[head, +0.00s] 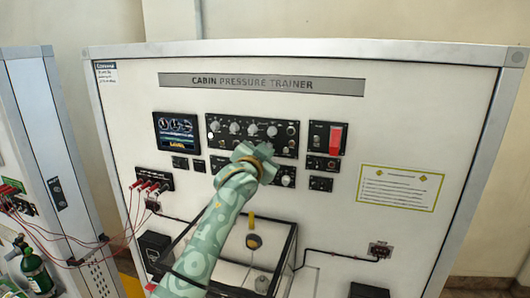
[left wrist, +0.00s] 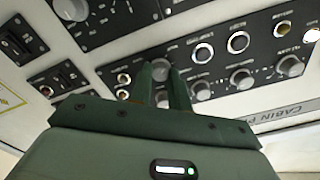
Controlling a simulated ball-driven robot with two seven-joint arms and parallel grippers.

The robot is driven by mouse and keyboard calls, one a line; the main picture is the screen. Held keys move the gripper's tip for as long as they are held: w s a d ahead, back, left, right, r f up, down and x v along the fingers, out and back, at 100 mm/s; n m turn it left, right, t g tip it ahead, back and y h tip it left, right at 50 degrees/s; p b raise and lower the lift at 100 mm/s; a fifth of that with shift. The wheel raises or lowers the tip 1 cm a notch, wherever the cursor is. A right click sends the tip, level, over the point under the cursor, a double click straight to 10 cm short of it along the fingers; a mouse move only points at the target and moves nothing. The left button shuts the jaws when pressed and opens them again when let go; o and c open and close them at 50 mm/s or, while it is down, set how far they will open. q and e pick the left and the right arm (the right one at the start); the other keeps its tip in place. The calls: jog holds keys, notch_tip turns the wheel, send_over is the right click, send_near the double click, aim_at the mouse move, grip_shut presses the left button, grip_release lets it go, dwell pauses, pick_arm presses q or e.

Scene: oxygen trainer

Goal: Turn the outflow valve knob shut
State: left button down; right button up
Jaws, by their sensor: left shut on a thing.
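The upper knob panel (head: 245,134) on the trainer's front carries rows of round grey knobs. My left gripper (head: 262,150) reaches up to the lower right part of this panel and covers some of it. In the left wrist view, which shows the panel upside down, its two green fingers (left wrist: 162,80) stand on either side of a grey knob (left wrist: 160,68) and are shut on it. The fingers hide part of this knob. I cannot read its label, nor tell which way its pointer faces. My right gripper is not in view.
Other knobs (left wrist: 241,79) sit close beside the fingers. A switch panel with a red part (head: 335,138) is to the right and a small screen (head: 177,132) to the left. Red cables (head: 110,238) hang at the left.

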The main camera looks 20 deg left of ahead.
pick_arm(q)
jog(key=shift+f, duration=0.25)
jog(key=c, duration=1.4)
grip_release()
jog(key=shift+c, duration=0.2)
jog(key=shift+o, duration=0.6)
jog(key=shift+r, duration=0.15)
jog(key=shift+s, duration=0.1)
jog(key=s+b, duration=0.3)
jog(key=s, duration=1.3)
jog(key=shift+s+a, duration=0.15)
jog(key=shift+a, duration=0.15)
